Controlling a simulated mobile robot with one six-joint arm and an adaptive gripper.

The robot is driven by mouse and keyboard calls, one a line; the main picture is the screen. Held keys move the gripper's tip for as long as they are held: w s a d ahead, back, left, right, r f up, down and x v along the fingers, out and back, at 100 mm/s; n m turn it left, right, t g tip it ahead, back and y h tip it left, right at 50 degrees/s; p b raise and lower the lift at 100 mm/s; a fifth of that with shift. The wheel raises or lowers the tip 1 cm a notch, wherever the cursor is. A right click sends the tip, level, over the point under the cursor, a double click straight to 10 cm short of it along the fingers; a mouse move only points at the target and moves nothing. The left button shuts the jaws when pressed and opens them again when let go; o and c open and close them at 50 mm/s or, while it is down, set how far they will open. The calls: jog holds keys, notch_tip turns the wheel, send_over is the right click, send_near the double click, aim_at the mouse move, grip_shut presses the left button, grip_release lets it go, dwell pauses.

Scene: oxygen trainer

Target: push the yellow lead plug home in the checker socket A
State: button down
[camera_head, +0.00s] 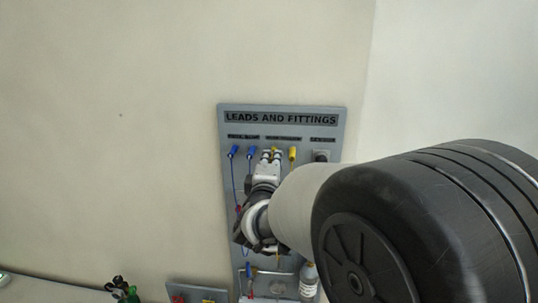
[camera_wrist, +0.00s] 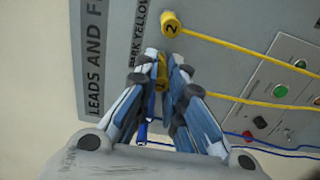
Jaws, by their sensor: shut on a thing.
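My gripper (camera_wrist: 163,62) is shut on a yellow lead plug (camera_wrist: 162,73), which shows between its two fingers in the wrist view. In the head view, my gripper (camera_head: 271,155) is at the upper part of the grey leads board (camera_head: 228,125). I cannot tell whether the held plug still touches the board. A second yellow plug (camera_wrist: 171,24), marked 2, sits on the board just beyond the fingertips; a yellow plug (camera_head: 293,154) also shows right of my gripper in the head view. Checker socket A cannot be made out in either view.
Two blue plugs (camera_head: 233,151) (camera_head: 251,152) hang left of my gripper. A grey panel (camera_wrist: 270,75) with coloured fittings and a black knob (camera_wrist: 260,122) lies right in the wrist view. Yellow and blue leads cross towards it.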

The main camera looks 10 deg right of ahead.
aim_at(272, 161)
jog(key=shift+v, duration=1.9)
